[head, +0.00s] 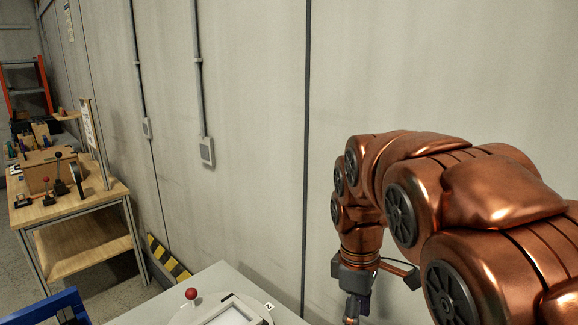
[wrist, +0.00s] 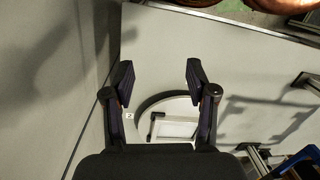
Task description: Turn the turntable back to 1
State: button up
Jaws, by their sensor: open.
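The turntable (head: 247,303) is a pale round disc on a grey tabletop, cut off by the bottom edge of the head view. It carries a white rectangular frame (head: 226,315). A red ball knob (head: 191,293) stands up at its left. A small label reading 2 (head: 268,306) is beside the disc's right edge. In the wrist view the turntable (wrist: 165,107), its frame (wrist: 176,128) and the label (wrist: 129,115) show between and beyond my fingers. My gripper (wrist: 159,68) is open and empty. No label 1 is visible, and I cannot see the knob in the wrist view.
The grey tabletop (wrist: 230,60) is mostly bare around the disc. A wall (head: 255,150) runs close behind it. A blue frame (head: 48,308) is at the lower left of the head view. A wooden workbench (head: 85,212) with tools stands farther left.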

jog(key=s+d+f+m, duration=0.1)
jog(key=s+f+m, duration=0.1)
jog(key=s+m, duration=0.2)
jog(key=s+d+f+m, duration=0.2)
jog(key=s+m, duration=0.2)
jog(key=s, duration=0.7)
jog(key=s+d+f+m, duration=0.2)
jog(key=s+f+m, duration=0.1)
jog(key=s, duration=0.4)
jog(key=shift+s+d+m+g+y, duration=0.25)
jog(key=shift+m+g+y, duration=0.05)
jog(key=shift+m, duration=0.2)
jog(key=shift+f, duration=0.1)
